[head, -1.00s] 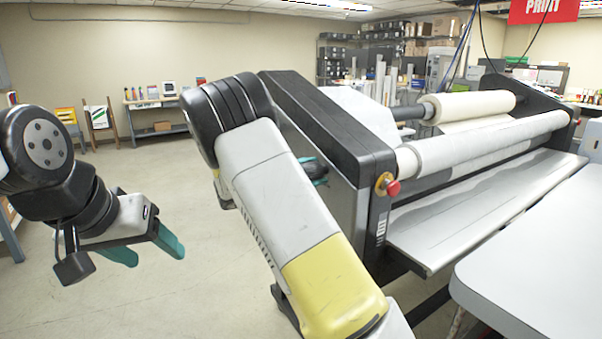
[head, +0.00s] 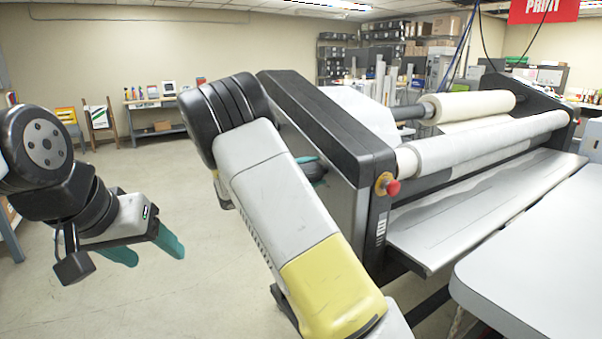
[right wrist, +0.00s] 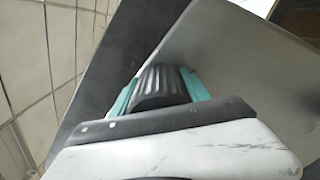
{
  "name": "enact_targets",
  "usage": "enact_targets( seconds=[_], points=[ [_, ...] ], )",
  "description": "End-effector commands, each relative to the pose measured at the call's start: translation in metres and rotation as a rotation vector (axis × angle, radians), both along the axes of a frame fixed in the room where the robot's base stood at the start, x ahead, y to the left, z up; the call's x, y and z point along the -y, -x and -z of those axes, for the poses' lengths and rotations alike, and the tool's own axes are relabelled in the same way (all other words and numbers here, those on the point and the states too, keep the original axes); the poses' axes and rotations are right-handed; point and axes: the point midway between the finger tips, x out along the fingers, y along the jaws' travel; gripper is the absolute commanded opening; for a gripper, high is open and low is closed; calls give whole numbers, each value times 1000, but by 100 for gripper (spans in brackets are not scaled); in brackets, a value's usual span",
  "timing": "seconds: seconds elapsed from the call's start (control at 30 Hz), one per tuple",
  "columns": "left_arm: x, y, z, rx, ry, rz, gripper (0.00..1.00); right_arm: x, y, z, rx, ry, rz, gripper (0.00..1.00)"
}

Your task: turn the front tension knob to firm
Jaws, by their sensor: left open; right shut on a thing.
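The front tension knob (right wrist: 160,86), black and ribbed, sits against the grey side panel (right wrist: 215,50) of the laminator in the right wrist view. My right gripper (right wrist: 159,92) is shut on it, with a teal finger on each side. In the head view my right arm crosses in front of the laminator (head: 330,125), and a black part with a bit of teal shows beside the side panel; the knob's setting marks are not visible. My left gripper (head: 146,250) is open and empty over the floor at the left.
A red button (head: 392,187) on a yellow base is on the laminator's front corner. Rollers (head: 490,140) and a grey feed tray (head: 470,215) extend to the right. A light table (head: 545,270) stands at the front right. The floor at the left is clear.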

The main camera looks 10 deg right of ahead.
Motion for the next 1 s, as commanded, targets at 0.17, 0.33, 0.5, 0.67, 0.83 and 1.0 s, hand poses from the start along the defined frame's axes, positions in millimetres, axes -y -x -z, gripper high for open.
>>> enact_targets(
  seconds=[0.17, 0.33, 0.5, 0.67, 0.83, 1.0],
  points=[
    [0, 0, 0, 0, 0, 0, 62, -1, 0, 1, -2, 0, -2, 69],
    [0, 0, 0, 0, 0, 0, 62, -1, 0, 1, -2, 0, -1, 75],
    [0, 0, 0, 0, 0, 0, 62, -1, 0, 0, -2, 0, -1, 75],
    [0, 0, 0, 0, 0, 0, 62, -15, 5, 0, -1, 0, -3, 75],
    [0, 0, 0, 0, 0, 0, 62, -44, 15, 1, -2, 0, -5, 75],
    [0, 0, 0, 0, 0, 0, 62, -66, 23, 1, -1, 0, -2, 75]
  ],
)
